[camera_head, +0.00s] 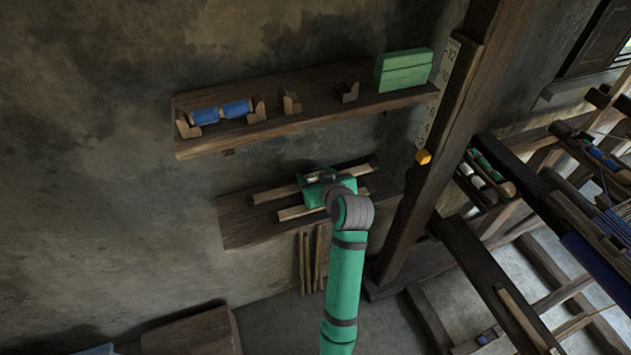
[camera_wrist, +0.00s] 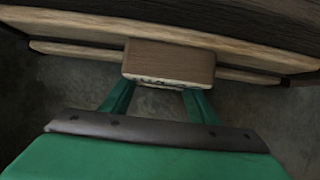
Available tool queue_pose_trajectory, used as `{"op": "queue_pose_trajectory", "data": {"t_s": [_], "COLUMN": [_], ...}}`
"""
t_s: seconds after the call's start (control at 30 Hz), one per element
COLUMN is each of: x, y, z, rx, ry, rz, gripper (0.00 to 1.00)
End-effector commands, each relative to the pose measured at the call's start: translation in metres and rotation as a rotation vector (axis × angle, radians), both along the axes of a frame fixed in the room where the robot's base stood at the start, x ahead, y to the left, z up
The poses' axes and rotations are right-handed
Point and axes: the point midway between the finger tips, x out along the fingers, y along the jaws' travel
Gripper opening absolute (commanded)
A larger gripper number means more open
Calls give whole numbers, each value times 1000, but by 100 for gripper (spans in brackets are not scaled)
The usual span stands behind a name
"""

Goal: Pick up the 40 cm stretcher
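Two pale wooden bars lie lengthwise on the lower wall shelf (camera_head: 235,226) in the head view: a rear bar (camera_head: 274,194) and a front bar (camera_head: 294,213). I cannot tell which is the 40 cm stretcher. My gripper (camera_head: 318,182) is at the middle of these bars, and my green wrist hides part of them. Contact cannot be seen.
Thin sticks (camera_head: 311,262) hang below the lower shelf. A thick loom post (camera_head: 440,150) stands close on the right, with the loom frame beyond.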

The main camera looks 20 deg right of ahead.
Motion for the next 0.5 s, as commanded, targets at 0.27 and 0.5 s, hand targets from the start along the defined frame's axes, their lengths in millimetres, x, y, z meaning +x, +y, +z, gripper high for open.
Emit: {"op": "queue_pose_trajectory", "data": {"t_s": [0.27,0.5], "x": [0,1], "y": [1,1], "z": [0,10], "rx": [1,-1], "ry": [-1,-3], "rz": [2,3], "gripper": [28,28]}}
